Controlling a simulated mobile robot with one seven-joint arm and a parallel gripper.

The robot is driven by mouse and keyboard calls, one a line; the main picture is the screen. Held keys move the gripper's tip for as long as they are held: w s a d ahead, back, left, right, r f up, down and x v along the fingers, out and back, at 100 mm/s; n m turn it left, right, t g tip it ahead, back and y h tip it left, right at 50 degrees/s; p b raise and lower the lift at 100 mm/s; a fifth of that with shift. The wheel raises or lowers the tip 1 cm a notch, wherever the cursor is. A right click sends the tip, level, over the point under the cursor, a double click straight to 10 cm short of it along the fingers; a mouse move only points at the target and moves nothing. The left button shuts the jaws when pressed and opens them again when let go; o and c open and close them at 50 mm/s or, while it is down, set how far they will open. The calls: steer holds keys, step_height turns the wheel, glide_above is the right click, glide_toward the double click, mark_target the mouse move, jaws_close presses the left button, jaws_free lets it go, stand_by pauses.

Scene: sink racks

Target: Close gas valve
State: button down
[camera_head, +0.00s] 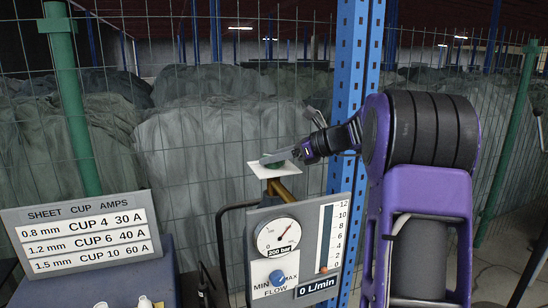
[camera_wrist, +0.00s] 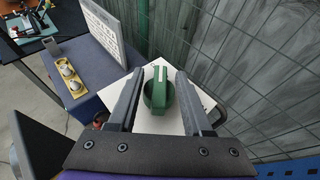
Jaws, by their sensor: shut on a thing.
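The gas valve is a round green knob with a raised bar across it (camera_wrist: 159,93). It sits on a white square plate (camera_wrist: 203,101) on top of the gas panel. In the head view the plate (camera_head: 261,170) tops a brass stem above the panel. My gripper (camera_wrist: 160,74) reaches over the plate from the right, with one dark finger on each side of the green knob, and is shut on it. In the head view the gripper (camera_head: 274,159) hides most of the knob.
The grey panel (camera_head: 255,222) has a round gauge (camera_head: 278,237), a blue flow knob (camera_head: 277,277) and a display reading 0 L/min (camera_head: 318,287). A sheet-amps sign (camera_head: 82,236) stands left. A wire fence and a blue post (camera_head: 345,95) stand close behind.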

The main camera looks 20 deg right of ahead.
steer(key=shift+a, duration=0.1)
steer(key=c, duration=0.6)
jaws_free()
steer(key=shift+o, duration=0.2)
steer(key=v, duration=1.7)
steer(key=shift+d, duration=0.2)
